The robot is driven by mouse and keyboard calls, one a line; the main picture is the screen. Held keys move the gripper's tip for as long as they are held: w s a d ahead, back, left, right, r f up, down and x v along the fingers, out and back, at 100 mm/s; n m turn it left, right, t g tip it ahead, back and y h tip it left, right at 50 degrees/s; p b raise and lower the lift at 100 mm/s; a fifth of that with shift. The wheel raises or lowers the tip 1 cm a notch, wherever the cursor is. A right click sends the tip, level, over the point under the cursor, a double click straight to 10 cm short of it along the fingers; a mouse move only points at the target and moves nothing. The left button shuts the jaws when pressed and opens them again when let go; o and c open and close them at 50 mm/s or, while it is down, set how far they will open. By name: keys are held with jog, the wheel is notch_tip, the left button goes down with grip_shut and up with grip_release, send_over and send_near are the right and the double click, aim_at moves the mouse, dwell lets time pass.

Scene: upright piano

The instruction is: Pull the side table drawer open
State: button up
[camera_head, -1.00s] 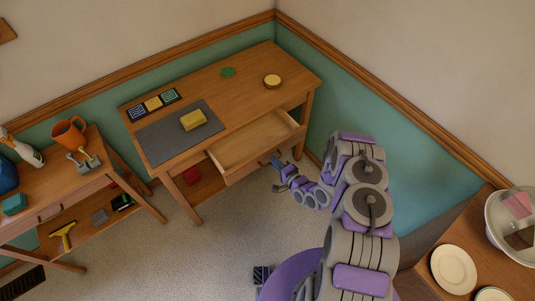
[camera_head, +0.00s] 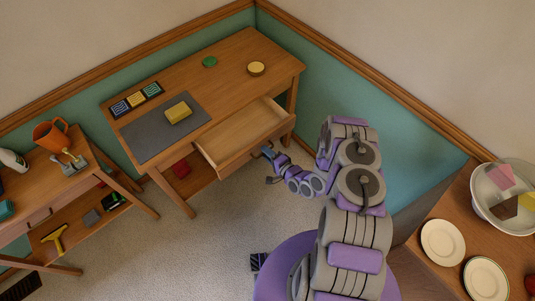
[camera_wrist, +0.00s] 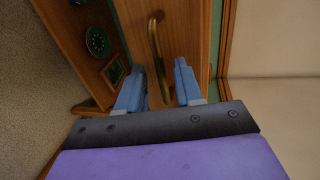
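The wooden side table (camera_head: 228,60) stands in the corner, and its drawer (camera_head: 240,138) is pulled out and looks empty. My gripper (camera_head: 267,152) is low in front of the drawer's right part in the head view. In the wrist view, the two blue fingers of my gripper (camera_wrist: 158,85) are spread apart. A curved brass handle (camera_wrist: 154,45) on a wooden face runs down between them. The handle's lower end is partly hidden, and I cannot tell whether a finger touches it.
On the table top are a grey mat (camera_head: 150,137) with a yellow block (camera_head: 178,112), a green disc (camera_head: 209,62) and a round yellow-topped item (camera_head: 256,69). Another table with an orange mug (camera_head: 50,135) is at left. Plates (camera_head: 443,242) lie at right. Carpet (camera_head: 185,240) is open between.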

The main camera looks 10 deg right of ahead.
jog(key=shift+d, duration=0.1)
jog(key=p+v, duration=0.2)
jog(key=v, duration=1.5)
jog(key=shift+s+r, duration=0.1)
jog(key=shift+d, duration=0.1)
